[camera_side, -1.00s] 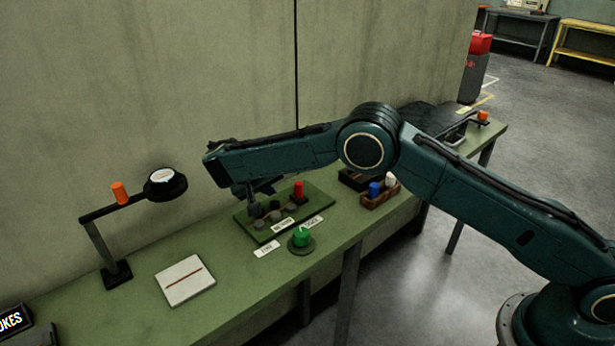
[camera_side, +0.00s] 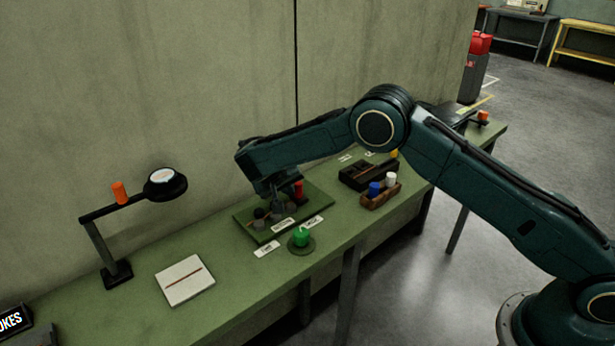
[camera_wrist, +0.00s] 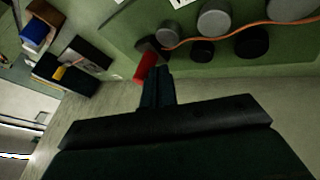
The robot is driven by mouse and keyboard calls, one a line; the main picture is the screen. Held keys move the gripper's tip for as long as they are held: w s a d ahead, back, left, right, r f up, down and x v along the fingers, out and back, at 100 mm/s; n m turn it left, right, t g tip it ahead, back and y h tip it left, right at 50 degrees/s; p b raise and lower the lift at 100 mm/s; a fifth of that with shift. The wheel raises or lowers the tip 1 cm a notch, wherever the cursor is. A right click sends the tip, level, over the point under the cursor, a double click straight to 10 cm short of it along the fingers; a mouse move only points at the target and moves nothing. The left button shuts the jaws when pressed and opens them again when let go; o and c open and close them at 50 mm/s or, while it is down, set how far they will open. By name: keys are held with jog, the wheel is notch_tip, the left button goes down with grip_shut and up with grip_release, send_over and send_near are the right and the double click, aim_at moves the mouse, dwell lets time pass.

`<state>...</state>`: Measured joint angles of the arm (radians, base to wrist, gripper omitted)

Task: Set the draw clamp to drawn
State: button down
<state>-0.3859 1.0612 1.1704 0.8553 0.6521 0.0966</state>
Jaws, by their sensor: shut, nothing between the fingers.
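The green board (camera_side: 242,222) on the bench carries a red upright handle (camera_side: 299,191), which appears to belong to the draw clamp. In the wrist view the red handle (camera_wrist: 146,66) is a red block beside my fingertips, with a dark piece at its far end. My gripper (camera_side: 283,204) is low over the board, just left of the red handle. In the wrist view my gripper (camera_wrist: 157,71) is shut and empty, with its tips very near the handle; I cannot tell whether they touch.
Grey and dark rollers (camera_wrist: 214,23) with a copper-coloured strand (camera_wrist: 235,32) stand near the handle. A green button (camera_side: 302,236) is in front of the board. A wooden tray (camera_side: 375,203) with blue and white pieces and a black box (camera_side: 358,178) stand to the right.

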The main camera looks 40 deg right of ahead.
jog(key=d, duration=0.6)
jog(key=shift+d, duration=0.25)
jog(key=shift+a, duration=0.15)
jog(key=shift+w+a, duration=0.2)
jog(key=shift+a, duration=0.6)
jog(key=shift+w+a+r, duration=0.1)
jog(key=shift+w+a, duration=0.05)
jog(key=shift+a, duration=0.5)
jog(key=shift+w+a+r, duration=0.1)
jog(key=shift+a, duration=0.5)
jog(key=v, duration=0.9)
jog(key=shift+r, duration=0.2)
